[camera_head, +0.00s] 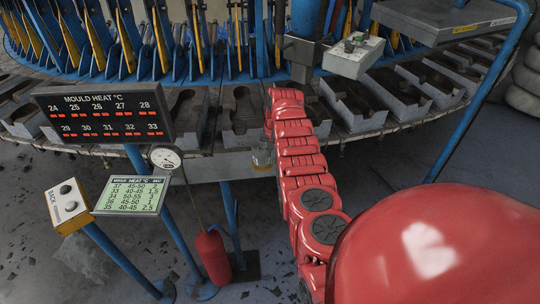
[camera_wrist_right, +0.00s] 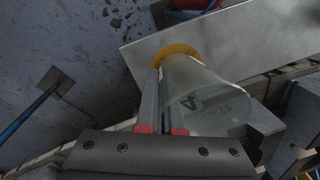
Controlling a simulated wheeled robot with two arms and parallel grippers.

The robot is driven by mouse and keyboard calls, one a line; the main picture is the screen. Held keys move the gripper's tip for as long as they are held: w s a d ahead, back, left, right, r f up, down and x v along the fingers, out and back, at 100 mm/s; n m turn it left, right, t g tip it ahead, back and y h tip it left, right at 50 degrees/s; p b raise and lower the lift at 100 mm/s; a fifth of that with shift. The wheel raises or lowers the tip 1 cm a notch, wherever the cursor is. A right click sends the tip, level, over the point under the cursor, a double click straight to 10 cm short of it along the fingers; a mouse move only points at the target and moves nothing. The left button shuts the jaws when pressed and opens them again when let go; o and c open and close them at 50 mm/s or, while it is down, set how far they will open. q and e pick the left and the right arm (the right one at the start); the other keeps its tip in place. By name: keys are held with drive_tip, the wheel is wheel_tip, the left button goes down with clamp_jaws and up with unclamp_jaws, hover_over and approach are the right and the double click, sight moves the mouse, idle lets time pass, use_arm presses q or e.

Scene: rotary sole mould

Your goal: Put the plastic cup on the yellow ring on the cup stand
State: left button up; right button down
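The clear plastic cup (camera_wrist_right: 210,100) fills the middle of the right wrist view, its wide mouth towards the camera. My right gripper (camera_wrist_right: 160,78) has its two narrow fingers close together at the cup's left wall, and it looks shut on that wall. The yellow ring (camera_wrist_right: 178,50) shows around the cup's far end, on the grey plate of the cup stand (camera_wrist_right: 240,35). I cannot tell whether the cup touches the ring. In the head view the cup (camera_head: 262,156) is small, beside my red right arm, which hides most of the gripper. My left gripper is not in view.
The rotary mould table (camera_head: 240,108) with several moulds curves behind the stand. A mould heat display (camera_head: 103,112), a round gauge (camera_head: 165,158), a green screen (camera_head: 131,195) and a button box (camera_head: 68,206) stand left. A red cylinder (camera_head: 213,258) hangs below.

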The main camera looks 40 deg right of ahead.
drive_tip(key=shift+f, duration=0.2)
drive_tip(key=shift+f, duration=0.1)
drive_tip(key=shift+f+b, duration=0.15)
drive_tip(key=shift+b, duration=0.15)
drive_tip(key=c, duration=1.1)
unclamp_jaws()
drive_tip(key=shift+o, duration=0.2)
